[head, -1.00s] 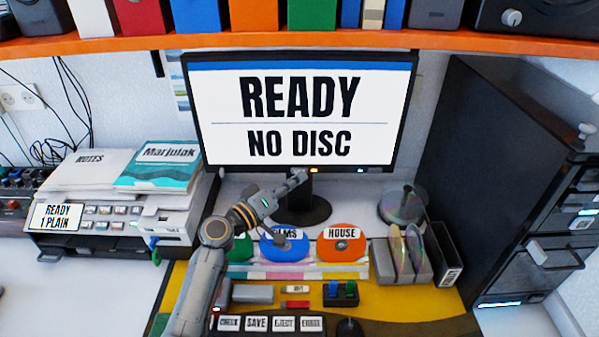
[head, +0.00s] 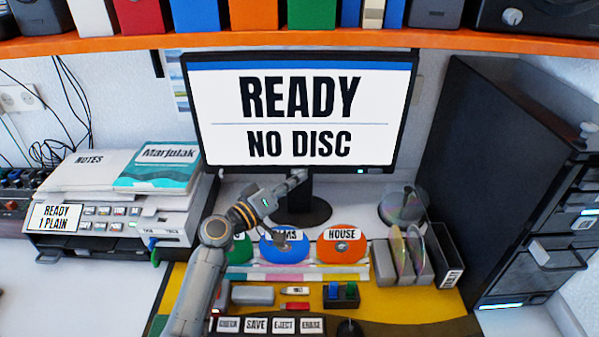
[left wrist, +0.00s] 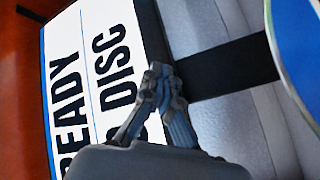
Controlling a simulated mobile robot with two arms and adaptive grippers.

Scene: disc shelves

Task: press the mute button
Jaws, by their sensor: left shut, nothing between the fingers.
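The monitor (head: 188,110) stands at the back of the desk and reads "READY" and "NO DISC". A small pale blue light (head: 360,171) shows on its lower bezel. I cannot make out a button labelled mute. My left gripper (head: 299,175) is shut and empty at the monitor's lower edge, in front of the stand. I cannot tell whether it touches the bezel. In the left wrist view the shut fingertips (left wrist: 159,72) overlap the monitor's screen and dark lower bezel. My right gripper is not in view.
Labelled keys (head: 256,325) lie at the front. Blue (head: 286,252) and orange (head: 342,250) discs stand behind the yellow mat (head: 400,299). A disc rack (head: 383,266) and a tall dark cabinet (head: 490,150) are at right, a printer (head: 170,225) at left. An orange shelf (head: 300,41) runs above.

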